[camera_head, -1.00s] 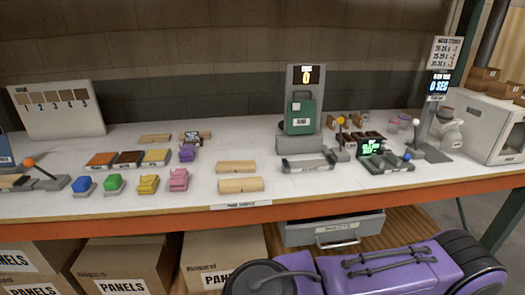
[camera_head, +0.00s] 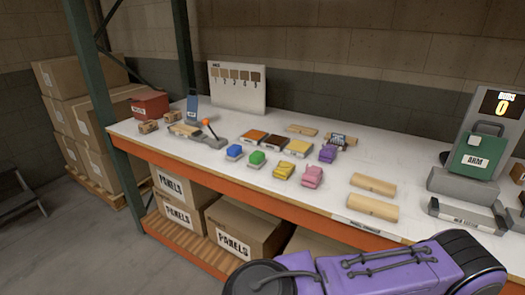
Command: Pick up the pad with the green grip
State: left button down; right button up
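The pad with the green grip (camera_head: 257,158) sits on the white tabletop near the front edge. A pad with a blue grip (camera_head: 234,152) is just left of it, and a yellow one (camera_head: 284,171) and a pink one (camera_head: 312,176) are to its right. A purple one (camera_head: 328,153) stands a little behind the pink one. The pads stand apart from each other. Neither of my grippers is in view.
Orange, dark brown and yellow-topped trays (camera_head: 274,142) lie behind the pads. A grey device with an orange-knobbed lever (camera_head: 206,124) stands to the left. Wooden blocks (camera_head: 371,208) lie to the right. A green ARM device (camera_head: 478,155) stands at far right. A rack post (camera_head: 105,100) rises at the left.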

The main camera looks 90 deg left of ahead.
aim_at(257, 160)
jog(key=u, duration=2.8)
